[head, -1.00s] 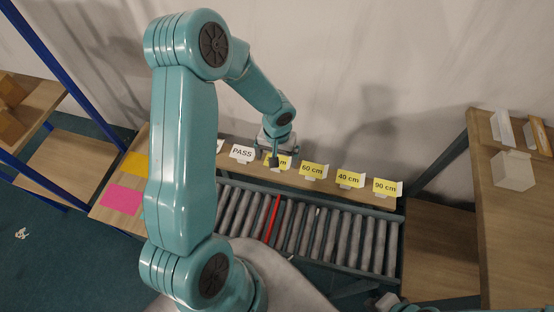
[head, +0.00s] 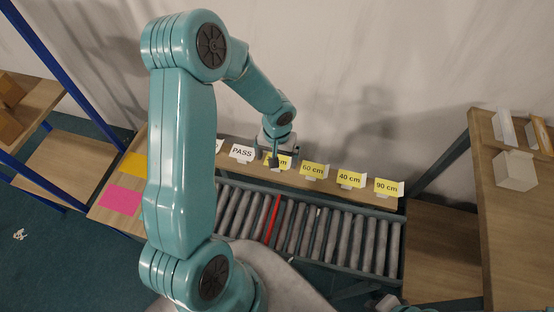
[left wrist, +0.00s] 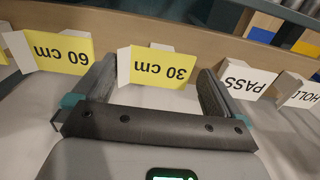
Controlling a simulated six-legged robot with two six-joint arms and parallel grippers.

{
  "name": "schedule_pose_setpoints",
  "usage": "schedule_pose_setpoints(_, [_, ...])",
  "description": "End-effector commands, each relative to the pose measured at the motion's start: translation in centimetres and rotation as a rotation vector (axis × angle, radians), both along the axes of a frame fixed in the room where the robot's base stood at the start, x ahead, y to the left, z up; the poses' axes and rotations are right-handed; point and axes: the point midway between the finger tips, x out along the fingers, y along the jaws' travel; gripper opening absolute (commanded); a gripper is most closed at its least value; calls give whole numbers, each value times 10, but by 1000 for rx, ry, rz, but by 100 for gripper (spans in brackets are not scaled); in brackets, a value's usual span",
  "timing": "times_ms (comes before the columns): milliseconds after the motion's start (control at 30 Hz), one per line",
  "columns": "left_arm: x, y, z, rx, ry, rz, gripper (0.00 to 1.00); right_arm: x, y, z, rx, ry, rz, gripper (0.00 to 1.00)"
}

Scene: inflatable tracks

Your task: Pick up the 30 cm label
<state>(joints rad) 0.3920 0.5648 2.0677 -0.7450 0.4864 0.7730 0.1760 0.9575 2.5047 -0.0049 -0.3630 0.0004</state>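The 30 cm label is a yellow card with a white holder, standing on the wooden ledge; it shows upside down in the left wrist view (left wrist: 162,66). In the head view the label (head: 284,163) is partly hidden by my left gripper (head: 274,158). In the left wrist view my left gripper (left wrist: 156,70) is open, with one finger on each side of the label. The fingers look very close to its edges; I cannot tell whether they touch. Only a small part of my right gripper (head: 392,303) shows at the bottom edge of the head view; its fingers are not clear.
The PASS label (head: 242,153) stands left of it, and the 60 cm (head: 313,170), 40 cm (head: 350,179) and 90 cm (head: 386,188) labels stand right. A roller conveyor (head: 330,238) with one red roller (head: 272,220) runs in front of the ledge. A wall rises behind.

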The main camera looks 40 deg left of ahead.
Motion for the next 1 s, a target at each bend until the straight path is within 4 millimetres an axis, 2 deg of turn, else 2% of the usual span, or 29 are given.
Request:
schedule_pose_setpoints(33, [0, 0, 0, 0, 0, 0, 84, 0, 0, 0, 0, 0, 0, 0])
schedule_pose_setpoints(133, [0, 0, 0, 0, 0, 0, 51, 0, 0, 0, 0, 0, 0, 0])
schedule_pose_setpoints(167, [0, 0, 0, 0, 0, 0, 45, 0, 0, 0, 0, 0, 0, 0])
schedule_pose_setpoints(467, [0, 0, 1, 0, 0, 0, 45, 0, 0, 1, 0, 0, 0, 0])
schedule_pose_setpoints(667, [0, 0, 10, -1, 0, 1, 45, 0, 0, 17, 0, 0, 0, 0])
schedule_pose_setpoints(700, [1, 1, 12, 3, -5, 2, 45, 0, 0, 11, 0, -1, 0, 0])
schedule_pose_setpoints(767, [2, 1, 25, 4, -8, 2, 45, 0, 0, 6, 0, 0, 0, 0])
schedule_pose_setpoints(1000, [2, 1, 106, 3, -12, 2, 45, 0, 0, -3, 0, 0, 0, 0])
